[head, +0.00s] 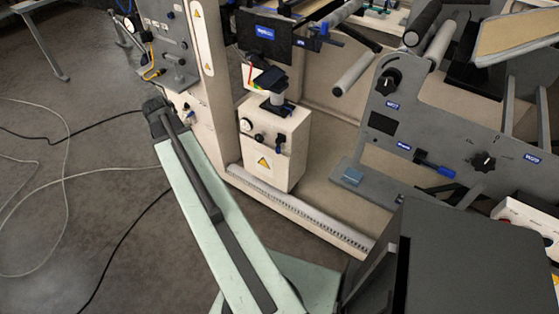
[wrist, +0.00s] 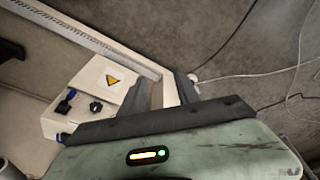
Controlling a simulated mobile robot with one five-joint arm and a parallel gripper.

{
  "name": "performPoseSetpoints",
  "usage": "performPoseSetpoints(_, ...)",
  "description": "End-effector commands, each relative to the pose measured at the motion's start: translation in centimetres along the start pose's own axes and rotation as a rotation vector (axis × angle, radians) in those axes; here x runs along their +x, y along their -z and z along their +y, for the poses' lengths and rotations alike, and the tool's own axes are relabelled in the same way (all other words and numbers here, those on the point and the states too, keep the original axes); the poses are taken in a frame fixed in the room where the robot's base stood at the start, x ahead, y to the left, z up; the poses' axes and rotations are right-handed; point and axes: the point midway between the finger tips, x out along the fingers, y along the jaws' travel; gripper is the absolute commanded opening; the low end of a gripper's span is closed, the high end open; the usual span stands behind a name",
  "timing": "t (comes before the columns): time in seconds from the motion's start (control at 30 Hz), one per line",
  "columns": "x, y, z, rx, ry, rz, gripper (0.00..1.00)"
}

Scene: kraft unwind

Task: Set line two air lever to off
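A cream control box (head: 272,150) stands on the machine base in the head view, with a round gauge, a black knob (head: 259,138) and a dark blue-tipped lever (head: 280,141) on its front above a yellow warning triangle. In the wrist view the box (wrist: 85,120) lies left of my gripper, turned over, with small blue parts (wrist: 70,94) and a black knob (wrist: 96,107). No readable label shows which lever is line two's. My gripper (wrist: 163,82) has its two dark fingers apart, with nothing between them, beside the box. Its fingertips cannot be made out in the head view.
A grey panel (head: 440,135) with black knobs and a blue handle (head: 435,165) stands at right. A ribbed rail (head: 300,215) edges the base. Cables (head: 66,165) lie on the open floor at left. A dark grey block (head: 460,265) fills the lower right.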

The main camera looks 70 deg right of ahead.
Motion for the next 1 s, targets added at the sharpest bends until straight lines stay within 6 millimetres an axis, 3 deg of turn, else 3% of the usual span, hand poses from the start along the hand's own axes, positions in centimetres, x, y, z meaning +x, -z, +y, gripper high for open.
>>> performPoseSetpoints(0.03,4.6,2.3,5.5,0.138,-0.030,0.020,0.38)
performPoseSetpoints(0.1,7.7,4.7,13.0,0.319,-0.069,0.052,0.38)
performPoseSetpoints(0.2,10.8,6.3,22.7,0.535,-0.119,0.095,0.38)
performPoseSetpoints(0.3,12.3,6.6,29.4,0.676,-0.153,0.124,0.38)
performPoseSetpoints(0.33,12.5,6.6,30.6,0.703,-0.160,0.131,0.38)
performPoseSetpoints(0.47,12.7,6.5,33.4,0.759,-0.176,0.143,0.38)
performPoseSetpoints(0.67,13.0,6.5,33.7,0.764,-0.177,0.144,0.38)
performPoseSetpoints(1.0,18.3,6.8,34.5,0.762,-0.176,0.143,0.38)
